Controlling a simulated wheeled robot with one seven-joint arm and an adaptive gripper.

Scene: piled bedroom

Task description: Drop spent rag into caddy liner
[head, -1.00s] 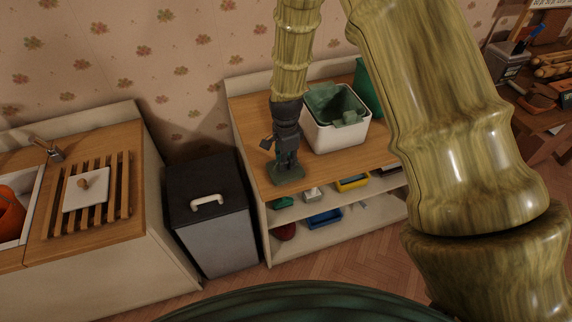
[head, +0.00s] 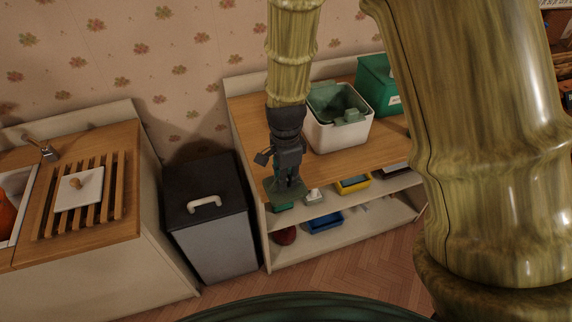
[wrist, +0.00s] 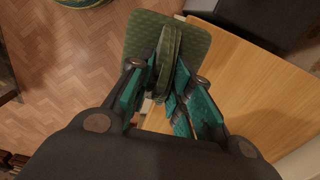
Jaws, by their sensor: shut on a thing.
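The spent rag (wrist: 190,38), a green patterned cloth, hangs from my gripper (wrist: 164,88), which is shut on it. In the head view the rag (head: 274,190) shows below the gripper (head: 288,180), near the front left edge of the wooden counter. The caddy is a white bin (head: 337,138) standing on the counter, behind and to the right of my gripper. Its green liner (head: 326,97) is folded over the rim and lines the inside. The rag is apart from the caddy.
A green box (head: 374,90) stands right of the caddy. Shelves below the counter hold a yellow tray (head: 353,184) and a blue tray (head: 324,220). A grey lidded bin (head: 212,230) stands left of the counter. Bare counter (head: 245,115) lies left of the caddy.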

